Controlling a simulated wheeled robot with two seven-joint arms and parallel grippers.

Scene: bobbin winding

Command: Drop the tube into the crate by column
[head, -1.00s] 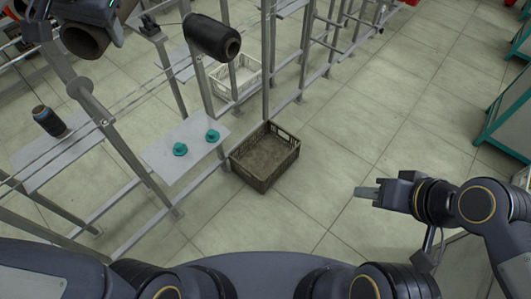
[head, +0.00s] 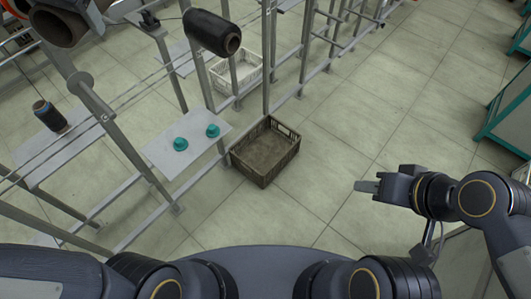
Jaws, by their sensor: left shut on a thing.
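The brown tube (head: 58,27) is at the top left, partly cut off by the picture's edge. My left gripper (head: 92,12) is shut on it, and only part of this gripper shows at the top edge. The empty brown crate (head: 262,178) stands on the floor near the middle, beside the foot of a grey upright column (head: 265,65). The tube is well to the left of this crate in the picture. My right gripper (head: 366,187) is over the floor right of the crate, with no thing seen in it; its finger gap cannot be made out.
A metal rack runs along the left, with a black bobbin (head: 213,34) on it. A shelf (head: 165,150) bears two teal pieces (head: 180,144), and another shelf holds a small dark spool (head: 50,117). A white crate (head: 247,77) stands behind.

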